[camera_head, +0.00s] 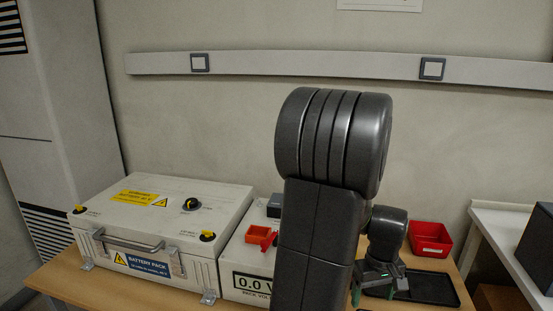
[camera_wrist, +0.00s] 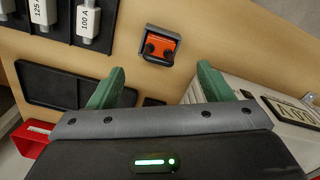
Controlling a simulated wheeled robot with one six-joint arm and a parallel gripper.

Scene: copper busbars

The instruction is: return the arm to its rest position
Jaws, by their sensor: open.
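My gripper (camera_head: 379,284) hangs over the right part of the wooden table in the head view, next to a black tray, partly hidden behind my large dark arm link. In the wrist view my gripper (camera_wrist: 160,82) shows two green fingers spread wide apart with nothing between them. Beyond the fingertips, an orange part in a dark square frame (camera_wrist: 160,45) is on the wooden surface, apart from the fingers. My arm is raised and bent in the middle of the head view, and it hides part of the table.
A white battery pack case (camera_head: 150,225) stands at left. A white voltage box (camera_head: 233,262) with an orange-red part (camera_head: 262,237) is beside it. A red bin (camera_head: 431,238) and a black tray (camera_head: 440,288) are at right. Labelled fuses (camera_wrist: 88,20) show in the wrist view.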

